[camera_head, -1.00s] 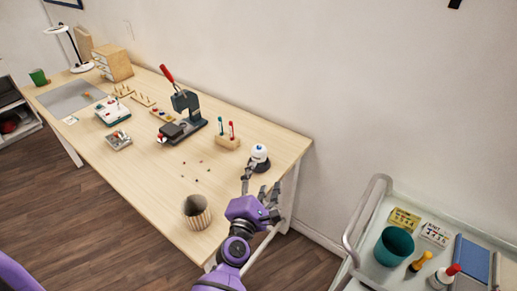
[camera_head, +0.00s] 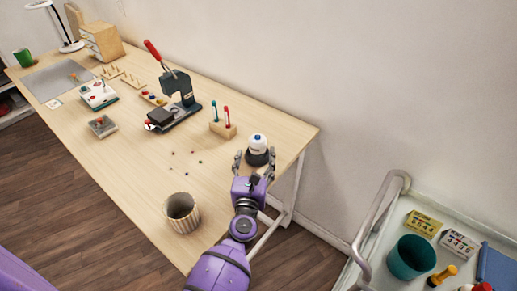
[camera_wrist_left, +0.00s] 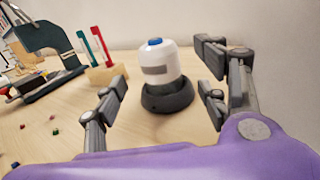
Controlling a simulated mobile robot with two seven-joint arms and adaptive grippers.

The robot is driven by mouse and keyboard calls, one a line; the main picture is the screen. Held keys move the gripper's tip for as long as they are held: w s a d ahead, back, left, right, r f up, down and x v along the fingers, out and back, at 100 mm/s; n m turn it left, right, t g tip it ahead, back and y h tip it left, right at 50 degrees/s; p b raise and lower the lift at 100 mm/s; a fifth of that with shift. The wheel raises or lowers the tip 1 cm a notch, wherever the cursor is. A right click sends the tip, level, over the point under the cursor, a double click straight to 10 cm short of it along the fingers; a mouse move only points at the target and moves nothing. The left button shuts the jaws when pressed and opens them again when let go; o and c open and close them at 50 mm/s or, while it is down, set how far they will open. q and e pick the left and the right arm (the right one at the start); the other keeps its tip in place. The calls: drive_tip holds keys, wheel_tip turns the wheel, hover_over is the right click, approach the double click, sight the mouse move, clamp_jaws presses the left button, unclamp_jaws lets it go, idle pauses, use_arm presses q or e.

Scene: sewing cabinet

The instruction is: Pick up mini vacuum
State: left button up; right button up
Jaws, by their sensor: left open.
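The mini vacuum (camera_head: 257,144) is a small white rounded body with a blue button on top. It stands upright in a dark round base near the right end of the wooden table. It also shows in the left wrist view (camera_wrist_left: 158,62), in the dark base (camera_wrist_left: 167,96). My left gripper (camera_head: 256,165) is open. Its fingers spread to either side of the vacuum, with the vacuum just beyond the fingertips; I cannot tell whether they touch it. In the left wrist view the open left gripper (camera_wrist_left: 168,88) frames the vacuum. My right gripper is not in view.
A wooden block with a red and a teal tool (camera_head: 223,129) stands left of the vacuum. A press (camera_head: 180,95) is farther left. A striped cup (camera_head: 182,212) stands at the front edge, with small beads behind it. A white cart (camera_head: 372,243) is at right.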

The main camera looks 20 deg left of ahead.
sight(257, 149)
use_arm(q)
drive_tip(key=shift+w+r, duration=0.1)
drive_tip(key=shift+w, duration=0.3)
drive_tip(key=w, duration=0.2)
drive_tip(key=w+a, duration=0.1)
drive_tip(key=w, duration=0.2)
drive_tip(key=shift+w+a, duration=0.1)
drive_tip(key=shift+w, duration=0.2)
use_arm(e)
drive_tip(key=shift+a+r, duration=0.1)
use_arm(q)
drive_tip(key=c, duration=1.5)
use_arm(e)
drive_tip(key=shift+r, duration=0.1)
use_arm(q)
drive_tip(key=shift+r, duration=0.15)
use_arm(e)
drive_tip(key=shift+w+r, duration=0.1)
